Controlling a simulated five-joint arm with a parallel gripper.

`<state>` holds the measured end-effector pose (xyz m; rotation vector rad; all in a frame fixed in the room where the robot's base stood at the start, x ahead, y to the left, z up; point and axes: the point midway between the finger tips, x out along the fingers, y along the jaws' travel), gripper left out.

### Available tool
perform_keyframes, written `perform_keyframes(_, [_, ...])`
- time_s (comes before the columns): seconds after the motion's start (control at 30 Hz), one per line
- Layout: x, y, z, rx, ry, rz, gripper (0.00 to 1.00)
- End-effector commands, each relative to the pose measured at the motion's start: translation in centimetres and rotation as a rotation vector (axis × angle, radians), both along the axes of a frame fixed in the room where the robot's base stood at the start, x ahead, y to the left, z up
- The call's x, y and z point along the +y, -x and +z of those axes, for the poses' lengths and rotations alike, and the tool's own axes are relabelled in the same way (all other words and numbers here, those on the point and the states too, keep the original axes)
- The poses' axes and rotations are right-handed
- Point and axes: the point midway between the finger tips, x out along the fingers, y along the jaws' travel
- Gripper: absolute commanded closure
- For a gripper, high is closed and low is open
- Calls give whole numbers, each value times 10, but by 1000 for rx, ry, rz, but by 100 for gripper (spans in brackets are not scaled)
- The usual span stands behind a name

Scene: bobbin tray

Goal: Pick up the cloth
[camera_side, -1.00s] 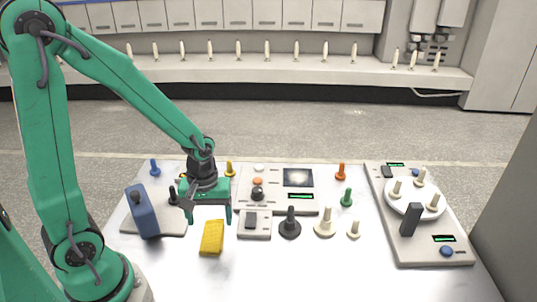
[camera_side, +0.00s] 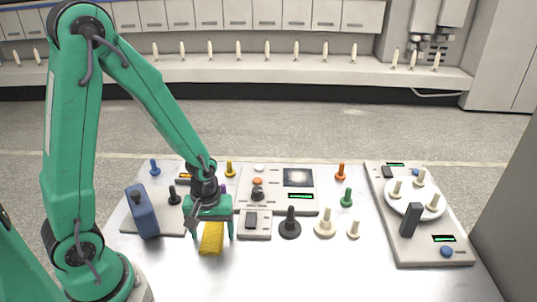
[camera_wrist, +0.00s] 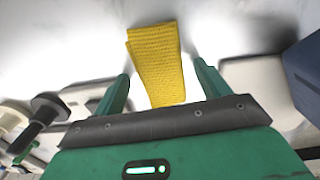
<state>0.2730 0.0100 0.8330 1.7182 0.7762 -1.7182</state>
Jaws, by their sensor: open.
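The cloth (camera_side: 211,239) is a folded yellow piece lying on the pale table, left of the middle in the side view. In the wrist view the yellow cloth (camera_wrist: 157,62) shows between and beyond my fingers, with its ribbed weave visible. My gripper (camera_side: 212,234) is green, points down and is open, with a finger on each side of the cloth's upper part in the side view. In the wrist view my gripper (camera_wrist: 160,88) shows both fingers apart, with gaps to the cloth. I cannot tell how far the fingertips are above the table.
A blue upright block (camera_side: 142,212) stands close on the left. A grey switch box (camera_side: 254,224) and a black bobbin (camera_side: 290,224) stand on the right. A white turntable unit (camera_side: 415,207) is at the far right. The front of the table is clear.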

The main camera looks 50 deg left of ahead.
Motion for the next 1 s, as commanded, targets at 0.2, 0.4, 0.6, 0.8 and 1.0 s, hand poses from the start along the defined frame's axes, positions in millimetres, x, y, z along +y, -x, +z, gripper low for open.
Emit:
perform_keyframes(0.2, [0,0,0,0,0,0,25])
perform_keyframes(0.4, [0,0,0,0,0,0,25])
perform_keyframes(0.6, [0,0,0,0,0,0,52])
perform_keyframes(0.8, [0,0,0,0,0,0,72])
perform_keyframes(1.0, [0,0,0,0,0,0,72])
